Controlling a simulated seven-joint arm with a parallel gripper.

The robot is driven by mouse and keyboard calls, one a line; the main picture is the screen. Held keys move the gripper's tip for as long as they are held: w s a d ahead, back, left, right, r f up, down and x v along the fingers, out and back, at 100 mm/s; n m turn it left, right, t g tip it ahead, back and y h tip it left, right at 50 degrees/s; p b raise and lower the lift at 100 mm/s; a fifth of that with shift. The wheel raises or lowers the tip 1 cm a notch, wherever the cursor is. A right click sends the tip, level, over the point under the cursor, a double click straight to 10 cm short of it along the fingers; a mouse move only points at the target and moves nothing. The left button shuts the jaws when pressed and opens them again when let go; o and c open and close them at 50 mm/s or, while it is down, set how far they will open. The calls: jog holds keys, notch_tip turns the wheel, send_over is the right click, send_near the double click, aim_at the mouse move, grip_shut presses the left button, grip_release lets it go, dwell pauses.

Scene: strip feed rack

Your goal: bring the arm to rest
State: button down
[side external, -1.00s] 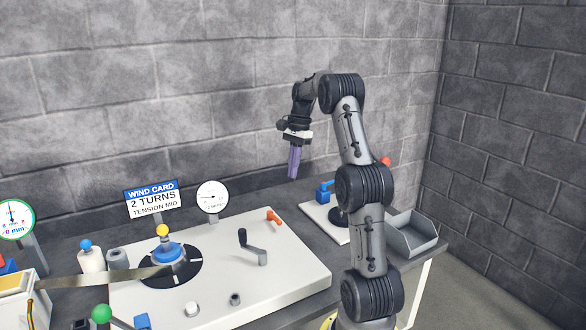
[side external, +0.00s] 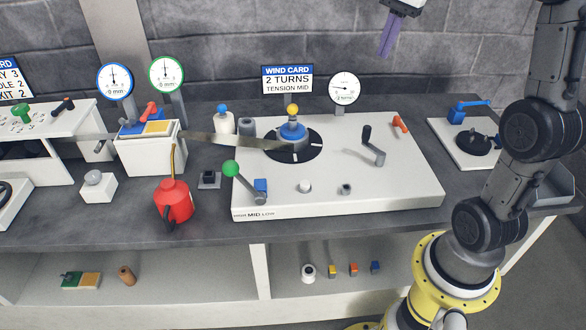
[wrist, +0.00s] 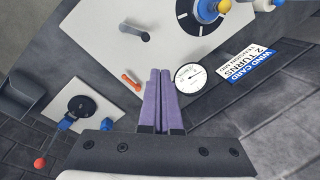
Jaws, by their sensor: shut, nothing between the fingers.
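My gripper (side external: 388,40) has two purple fingers and hangs at the top of the side view, in the air above the bench and clear of everything. In the wrist view my gripper (wrist: 161,75) shows its two fingers together with nothing between them. Below it in the side view is the white winding plate (side external: 340,190) with a blue hub and yellow knob (side external: 292,110), a black crank (side external: 372,145) and an orange lever (side external: 400,124). A metal strip (side external: 220,139) runs left from the hub.
A wind card (side external: 287,79) and several dials, one of them a white dial (side external: 345,88), stand at the back. A red oil can (side external: 173,200) stands at the front. The air around my gripper is free.

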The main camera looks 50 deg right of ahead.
jog(key=s+a+r+n+t, duration=0.1)
jog(key=s+a+n, duration=0.3)
jog(key=a, duration=0.4)
jog(key=s+a+r+n+t, duration=0.1)
jog(key=s+a+n, duration=0.3)
jog(key=a, duration=0.5)
jog(key=s+a+f+n+t, duration=0.1)
jog(key=s+a+f+n, duration=0.2)
jog(key=s+f+n, duration=0.5)
jog(key=shift+s+a+f+n, duration=0.15)
jog(key=shift+s+f+n, duration=0.05)
jog(key=shift+f+n, duration=0.65)
